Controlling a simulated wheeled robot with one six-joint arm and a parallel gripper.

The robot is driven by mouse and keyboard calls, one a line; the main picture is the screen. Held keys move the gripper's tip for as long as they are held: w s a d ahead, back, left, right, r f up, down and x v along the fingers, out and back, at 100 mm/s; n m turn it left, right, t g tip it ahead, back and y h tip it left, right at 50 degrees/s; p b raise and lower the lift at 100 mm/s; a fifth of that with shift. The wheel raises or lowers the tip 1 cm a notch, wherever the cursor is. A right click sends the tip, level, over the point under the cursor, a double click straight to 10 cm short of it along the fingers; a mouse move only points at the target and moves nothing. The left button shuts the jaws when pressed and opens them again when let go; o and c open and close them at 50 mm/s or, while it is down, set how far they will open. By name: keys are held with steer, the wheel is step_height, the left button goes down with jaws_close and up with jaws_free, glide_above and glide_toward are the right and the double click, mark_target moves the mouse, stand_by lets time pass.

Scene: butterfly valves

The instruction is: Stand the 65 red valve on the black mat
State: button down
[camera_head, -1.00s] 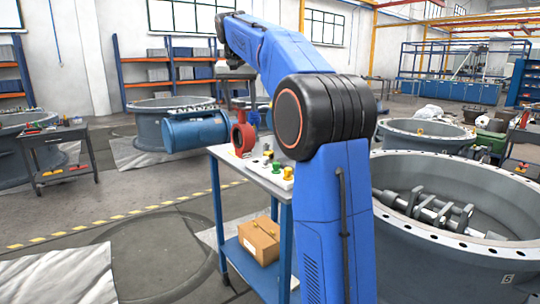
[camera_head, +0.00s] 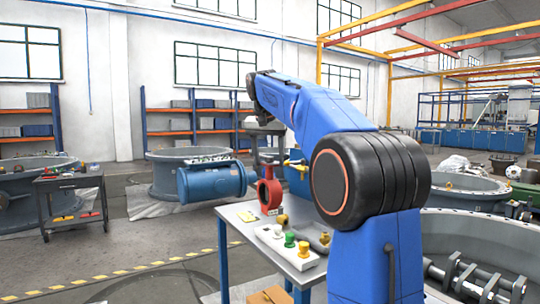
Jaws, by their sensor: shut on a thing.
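A red valve (camera_head: 270,192) with a round opening hangs upright below my gripper (camera_head: 267,160), which is shut on its upper part. The valve shows over the far part of the blue-legged work table (camera_head: 235,237). A small pale tag sits near its foot, too small to read. I cannot tell whether its foot touches the table top. The black mat cannot be made out; my arm covers the right part of the table.
A blue pipe piece (camera_head: 214,181) and a blue valve with a yellow handle (camera_head: 298,178) show behind. Large grey flanged rings stand around.

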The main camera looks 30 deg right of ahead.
mark_target(269, 179)
steer(key=shift+f, duration=2.2)
steer(key=c, duration=1)
jaws_free()
steer(key=shift+f, duration=0.15)
steer(key=o, duration=0.4)
